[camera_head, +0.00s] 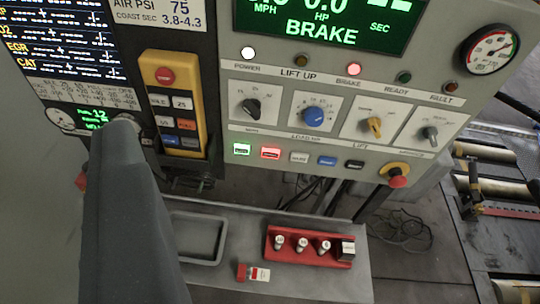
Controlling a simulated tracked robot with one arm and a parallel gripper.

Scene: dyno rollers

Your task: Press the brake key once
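My gripper (124,128) shows as one dark grey shape rising from the lower left; only one side shows, so its opening is hidden. Its tip overlaps the small gauge display below the left screen. To its right, the grey control panel (465,125) has a row of small keys: green (241,149), red (270,153), white (299,157), blue (327,161) and black (354,165). Their print is too small to read, so I cannot tell which is the brake key. The BRAKE lamp (354,57) glows red, and the green display (325,22) reads BRAKE.
A yellow pendant (164,59) with a red stop button and several keys hangs between gripper and panel. A red emergency knob (398,181) juts from the panel's lower right. Below, a grey shelf (325,287) carries a red rack (294,261). Rollers (487,152) lie at right.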

